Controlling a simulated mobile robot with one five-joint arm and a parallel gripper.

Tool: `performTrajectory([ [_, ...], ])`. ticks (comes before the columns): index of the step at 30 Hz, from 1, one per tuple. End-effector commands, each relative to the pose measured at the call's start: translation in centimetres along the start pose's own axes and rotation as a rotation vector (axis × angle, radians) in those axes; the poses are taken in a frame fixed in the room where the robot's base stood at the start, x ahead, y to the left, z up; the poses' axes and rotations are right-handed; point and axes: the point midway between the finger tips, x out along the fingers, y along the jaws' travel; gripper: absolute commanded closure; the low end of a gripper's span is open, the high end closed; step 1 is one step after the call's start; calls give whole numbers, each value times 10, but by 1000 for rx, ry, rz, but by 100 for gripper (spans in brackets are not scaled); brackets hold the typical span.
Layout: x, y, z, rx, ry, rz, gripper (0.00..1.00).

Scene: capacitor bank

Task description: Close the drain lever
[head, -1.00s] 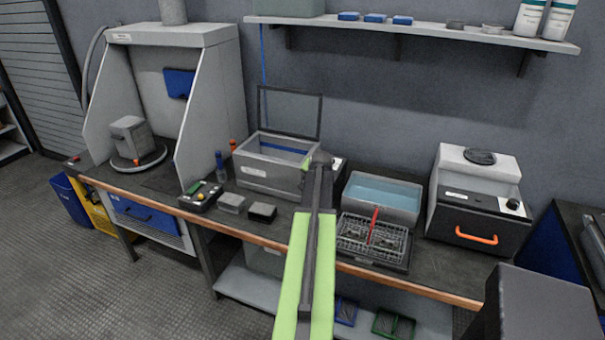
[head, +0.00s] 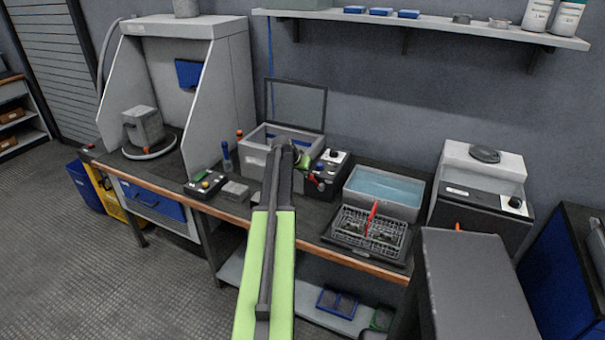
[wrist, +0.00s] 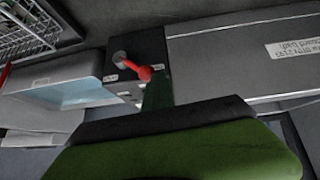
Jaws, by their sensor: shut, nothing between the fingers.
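The drain lever (wrist: 134,69) is red with a round ball end. In the wrist view it juts at a slant from a grey round pivot on a dark panel, beside the label-bearing grey bath (wrist: 245,50). In the head view the red lever (head: 314,180) is small, low on the black control box at the right of the open-lidded bath (head: 254,165). My gripper (head: 304,160) is shut and empty, in front of the bath and close to the lever.
The black control box (head: 338,160) has knobs on top. A water-filled tub (head: 384,188) and a wire basket (head: 368,228) with a red handle stand to the right. A small button box (head: 205,184) and a grey block (head: 235,190) lie to the left.

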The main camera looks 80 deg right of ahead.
Motion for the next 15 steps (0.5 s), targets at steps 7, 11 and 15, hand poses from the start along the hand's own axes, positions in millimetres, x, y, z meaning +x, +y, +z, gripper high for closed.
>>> performTrajectory([
  [7,4,10,-5,3,6,13,100],
  [11,5,10,-5,3,6,14,100],
  [15,5,11,-5,4,5,14,100],
])
